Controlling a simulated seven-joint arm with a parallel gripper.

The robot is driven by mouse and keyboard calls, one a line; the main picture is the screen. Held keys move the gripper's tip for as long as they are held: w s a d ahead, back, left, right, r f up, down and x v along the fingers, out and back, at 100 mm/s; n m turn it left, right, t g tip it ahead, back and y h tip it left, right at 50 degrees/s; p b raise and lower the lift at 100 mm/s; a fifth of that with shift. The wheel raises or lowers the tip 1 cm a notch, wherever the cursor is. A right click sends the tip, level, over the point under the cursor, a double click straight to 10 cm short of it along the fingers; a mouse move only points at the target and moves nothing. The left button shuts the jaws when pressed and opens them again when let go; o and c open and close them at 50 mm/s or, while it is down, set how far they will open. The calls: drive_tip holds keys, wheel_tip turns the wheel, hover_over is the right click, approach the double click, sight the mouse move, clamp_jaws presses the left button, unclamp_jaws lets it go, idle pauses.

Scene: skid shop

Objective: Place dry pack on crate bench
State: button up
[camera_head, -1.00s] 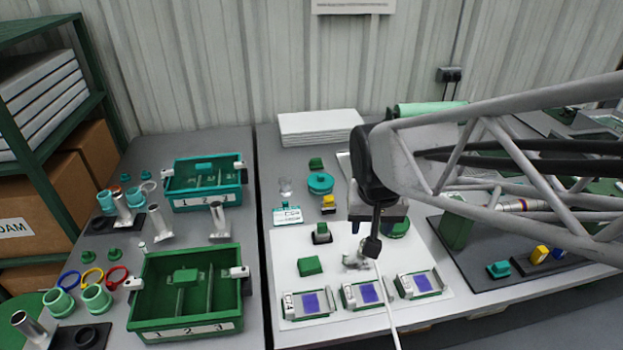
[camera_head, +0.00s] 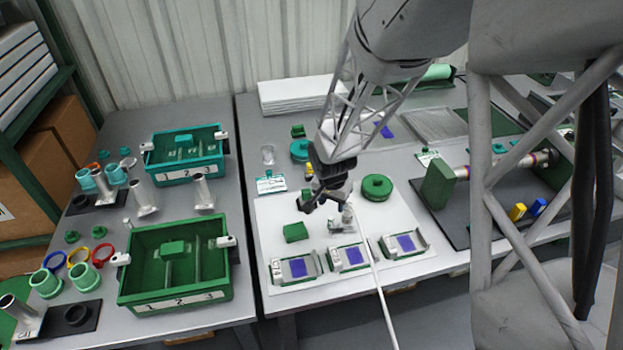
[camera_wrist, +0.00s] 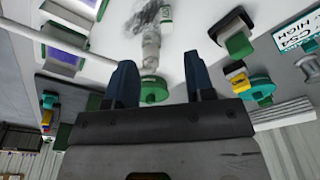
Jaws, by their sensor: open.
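My gripper (camera_head: 325,205) is low over the white mat (camera_head: 268,240) on the middle bench. In the wrist view its two dark fingers (camera_wrist: 159,82) are spread and empty. A metal fitting (camera_wrist: 151,50) shows beyond them, not gripped; it also stands beside my gripper in the head view (camera_head: 347,216). I cannot tell which object is the dry pack. Near my gripper are a green block (camera_head: 296,232) and a black-and-green piece (camera_wrist: 236,42). The left bench (camera_head: 107,300) bears a green crate (camera_head: 227,268) and a teal crate (camera_head: 222,145), both divided into numbered compartments.
Several framed trays with blue pads (camera_head: 297,268) line the mat's front edge. A round green part (camera_head: 377,187) lies right of my gripper. Rings (camera_head: 103,253) and cups stand left of the crates. A gap separates the benches. White sheets (camera_head: 295,95) are stacked behind.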

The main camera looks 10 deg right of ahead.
sight(331, 218)
drive_tip(key=shift+w+d+f+m, duration=0.1)
drive_tip(key=shift+w+f+m, duration=0.15)
drive_tip(key=shift+f, duration=0.7)
drive_tip(key=shift+w+f+m, duration=0.15)
drive_tip(key=shift+w+f, duration=0.2)
drive_tip(key=shift+f, duration=0.6)
drive_tip(key=shift+w+d+f, duration=0.1)
drive_tip(key=shift+f, duration=1.15)
drive_tip(key=shift+f, duration=0.1)
drive_tip(key=shift+w+d+f, duration=0.1)
drive_tip(key=shift+w+f, duration=0.1)
drive_tip(key=shift+f, duration=1.05)
drive_tip(key=shift+w+d+f, duration=0.1)
drive_tip(key=shift+w+f, duration=0.05)
drive_tip(key=shift+f, duration=1.1)
clamp_jaws()
